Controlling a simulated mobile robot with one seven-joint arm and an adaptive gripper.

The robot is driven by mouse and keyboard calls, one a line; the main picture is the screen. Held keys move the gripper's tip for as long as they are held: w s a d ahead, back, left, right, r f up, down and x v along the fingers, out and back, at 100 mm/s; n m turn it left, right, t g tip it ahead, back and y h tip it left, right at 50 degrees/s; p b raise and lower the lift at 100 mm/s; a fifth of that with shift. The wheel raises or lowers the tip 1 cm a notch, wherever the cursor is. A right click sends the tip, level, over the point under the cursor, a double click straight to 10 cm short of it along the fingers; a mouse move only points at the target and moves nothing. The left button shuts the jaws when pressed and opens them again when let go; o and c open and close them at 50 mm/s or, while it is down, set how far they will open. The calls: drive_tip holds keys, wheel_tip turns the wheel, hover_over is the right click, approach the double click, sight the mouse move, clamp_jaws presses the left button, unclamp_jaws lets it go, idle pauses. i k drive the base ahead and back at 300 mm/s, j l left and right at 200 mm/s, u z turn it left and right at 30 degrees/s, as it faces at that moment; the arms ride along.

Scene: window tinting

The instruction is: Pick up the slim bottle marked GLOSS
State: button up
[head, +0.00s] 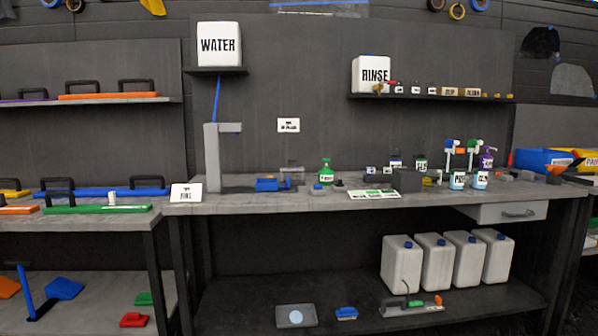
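I cannot read the word GLOSS on any bottle in the head view; the labels are too small. A small dark bottle with a white label (421,164) stands toward the back of the grey workbench (300,201), right of centre. A similar bottle (396,163) stands just left of it. A green spray bottle (325,173) stands near the middle. My gripper is not in view.
A dark grey block (407,180) stands in front of the small dark bottles and hides their lower parts. A green-and-white sign (374,194) lies near the front edge. A grey post (212,158) stands at the left. The bench front between post and sign is mostly clear.

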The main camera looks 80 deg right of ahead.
sight(481, 166)
drive_tip(key=k+z, duration=0.1)
drive_tip(key=z, duration=0.35)
drive_tip(key=k+l+z, duration=0.1)
drive_tip(key=z, duration=0.85)
drive_tip(key=k+l+z, duration=0.15)
drive_tip(key=l+z, duration=0.15)
drive_tip(key=k+l+z, duration=0.1)
drive_tip(key=l+z, duration=0.8)
drive_tip(key=l, duration=1)
drive_tip(key=k+l, duration=0.1)
drive_tip(key=l, duration=1.2)
drive_tip(key=i+l+z, duration=0.1)
drive_tip(key=i+l, duration=0.2)
drive_tip(key=i+l+z, duration=0.1)
drive_tip(key=i+l, duration=0.15)
drive_tip(key=i, duration=0.2)
drive_tip(key=i+l+z, duration=0.1)
drive_tip(key=i+l, duration=0.15)
drive_tip(key=i, duration=0.15)
